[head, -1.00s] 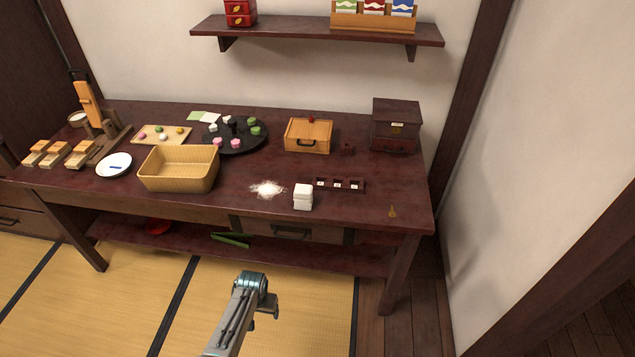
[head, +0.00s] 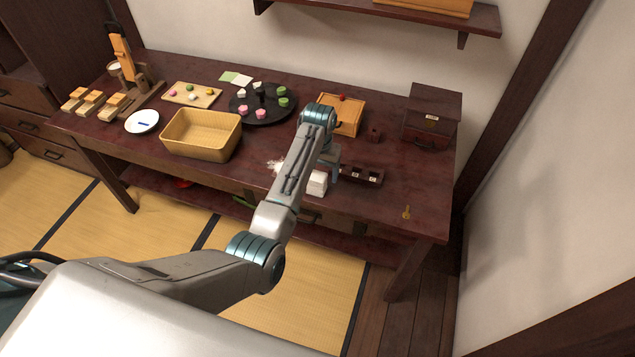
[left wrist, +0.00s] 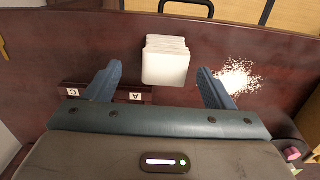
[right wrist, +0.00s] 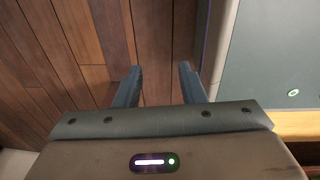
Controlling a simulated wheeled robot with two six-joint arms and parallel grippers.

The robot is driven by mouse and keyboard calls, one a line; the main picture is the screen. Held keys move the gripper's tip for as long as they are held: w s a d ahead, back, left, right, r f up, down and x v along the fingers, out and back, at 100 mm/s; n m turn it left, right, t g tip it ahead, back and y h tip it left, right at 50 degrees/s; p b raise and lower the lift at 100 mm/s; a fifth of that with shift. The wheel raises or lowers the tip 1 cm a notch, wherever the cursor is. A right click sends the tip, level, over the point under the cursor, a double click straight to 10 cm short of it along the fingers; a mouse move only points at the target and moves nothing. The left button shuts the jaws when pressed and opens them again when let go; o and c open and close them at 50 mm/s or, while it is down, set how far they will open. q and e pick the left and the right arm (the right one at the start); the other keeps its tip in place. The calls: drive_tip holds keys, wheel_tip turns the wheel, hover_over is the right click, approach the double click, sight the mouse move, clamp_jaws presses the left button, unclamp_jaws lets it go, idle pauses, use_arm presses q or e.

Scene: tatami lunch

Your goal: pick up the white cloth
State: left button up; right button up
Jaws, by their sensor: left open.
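The white cloth (head: 317,183) is a folded, layered white block near the front edge of the dark red table. It also shows in the left wrist view (left wrist: 166,62), between and beyond the fingertips. My left gripper (head: 330,162) is over the table just above the cloth. Its fingers (left wrist: 160,72) are spread apart with nothing held, and I see no contact with the cloth. In the head view my arm hides part of the cloth's surroundings. My right gripper (right wrist: 160,70) shows only in its own wrist view, open and empty above the wooden floor.
White powder (left wrist: 238,76) lies beside the cloth. A dark tray with small labelled compartments (head: 362,175) is close on the other side. The front right tabletop is mostly clear.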

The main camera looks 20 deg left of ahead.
sight(317, 176)
use_arm(q)
drive_tip(key=shift+a+f+p, duration=0.1)
drive_tip(key=shift+f+p, duration=0.2)
drive_tip(key=shift+f, duration=0.35)
drive_tip(key=f, duration=0.3)
drive_tip(key=shift+w+a+f+p, duration=0.15)
drive_tip(key=shift+a+f+p, duration=0.15)
drive_tip(key=shift+p, duration=0.1)
drive_tip(key=shift+f, duration=0.45)
use_arm(e)
drive_tip(key=shift+w+d+r, duration=0.5)
drive_tip(key=shift+d+r, duration=0.05)
drive_tip(key=shift+r, duration=0.25)
use_arm(q)
drive_tip(key=c, duration=1.1)
drive_tip(key=shift+o, duration=0.2)
use_arm(e)
drive_tip(key=shift+a, duration=0.4)
